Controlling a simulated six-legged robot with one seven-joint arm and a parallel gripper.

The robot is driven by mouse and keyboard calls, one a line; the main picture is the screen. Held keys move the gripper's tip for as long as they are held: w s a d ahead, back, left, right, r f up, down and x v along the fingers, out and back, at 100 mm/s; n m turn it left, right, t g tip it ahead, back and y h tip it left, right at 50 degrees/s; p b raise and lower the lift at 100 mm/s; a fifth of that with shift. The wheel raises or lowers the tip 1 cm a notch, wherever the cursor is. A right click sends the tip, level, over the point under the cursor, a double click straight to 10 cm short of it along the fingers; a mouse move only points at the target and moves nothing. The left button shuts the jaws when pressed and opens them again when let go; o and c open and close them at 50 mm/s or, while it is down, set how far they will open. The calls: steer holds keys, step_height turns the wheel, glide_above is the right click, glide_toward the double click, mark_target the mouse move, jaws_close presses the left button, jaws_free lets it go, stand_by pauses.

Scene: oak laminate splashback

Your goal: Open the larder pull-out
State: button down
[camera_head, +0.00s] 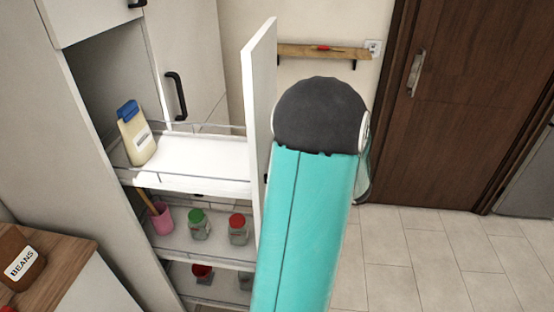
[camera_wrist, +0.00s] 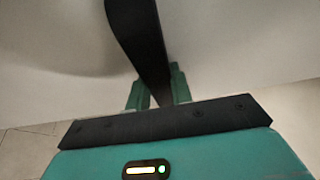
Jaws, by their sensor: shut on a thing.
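The larder pull-out stands well out of its tall white cabinet (camera_head: 95,140), with its white front panel (camera_head: 258,120) apart from the cabinet and its wire-railed shelves (camera_head: 200,162) exposed. In the wrist view, the black bar handle (camera_wrist: 138,30) runs down the pale front panel (camera_wrist: 225,50). My gripper (camera_wrist: 158,80) is shut on this handle, with one green finger on either side of it. In the head view my teal arm hides the gripper and the panel's handle.
Shelves carry a blue-capped bottle (camera_head: 137,138), a pink cup (camera_head: 161,219) and several jars (camera_head: 199,229). A beans container (camera_head: 22,260) sits on the wooden counter (camera_head: 60,258) at left. A small wall shelf (camera_head: 310,51) and brown door (camera_head: 470,100) stand behind. Tiled floor (camera_head: 430,260) at right is clear.

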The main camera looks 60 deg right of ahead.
steer(key=shift+s+d, duration=0.15)
steer(key=shift+s, duration=0.15)
steer(key=c, duration=1.2)
jaws_free()
steer(key=shift+c, duration=0.2)
steer(key=shift+s, duration=0.15)
steer(key=s, duration=1.3)
steer(key=shift+s+a, duration=0.3)
steer(key=shift+a, duration=0.1)
